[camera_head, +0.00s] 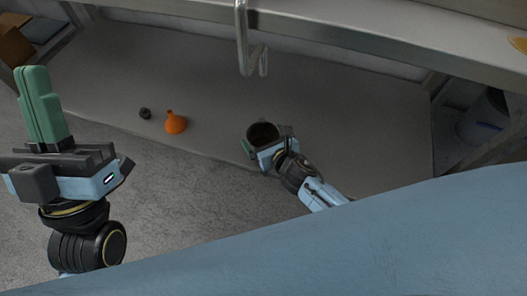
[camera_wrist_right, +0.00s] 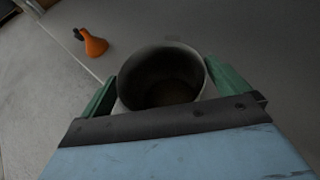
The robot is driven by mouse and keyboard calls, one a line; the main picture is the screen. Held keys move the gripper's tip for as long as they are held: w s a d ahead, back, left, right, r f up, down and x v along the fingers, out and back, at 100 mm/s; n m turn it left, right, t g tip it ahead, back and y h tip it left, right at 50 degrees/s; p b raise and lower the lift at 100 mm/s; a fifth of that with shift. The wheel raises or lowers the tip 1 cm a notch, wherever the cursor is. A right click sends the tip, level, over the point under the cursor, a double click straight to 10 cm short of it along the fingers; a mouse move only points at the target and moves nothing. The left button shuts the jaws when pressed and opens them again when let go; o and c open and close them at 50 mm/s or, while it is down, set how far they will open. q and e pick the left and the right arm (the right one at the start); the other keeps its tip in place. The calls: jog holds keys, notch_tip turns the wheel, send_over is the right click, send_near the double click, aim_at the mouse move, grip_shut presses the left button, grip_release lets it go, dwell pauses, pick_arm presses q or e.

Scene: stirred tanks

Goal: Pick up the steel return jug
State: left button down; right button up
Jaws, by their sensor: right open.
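The steel jug (camera_head: 262,132), a dark round open vessel seen from above, stands on the grey lower surface in the head view. It fills the middle of the right wrist view (camera_wrist_right: 162,78), where I see into its mouth. My right gripper (camera_head: 268,143) is open, with one green finger on either side of the jug. Whether the fingers touch its wall I cannot tell. The jug's lower body is hidden behind the gripper. My left gripper (camera_head: 42,108) is raised at the left, away from the jug, its green fingers together and nothing visible between them.
A bench edge (camera_head: 370,45) with a hanging metal hook-shaped bar (camera_head: 243,40) overhangs behind. A pale container (camera_head: 484,118) stands at the right. Surface around the jug is clear.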

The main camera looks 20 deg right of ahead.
jog(key=shift+c, duration=0.3)
jog(key=c, duration=1.4)
jog(key=shift+r, duration=0.1)
jog(key=c, duration=0.3)
jog(key=shift+r, duration=0.15)
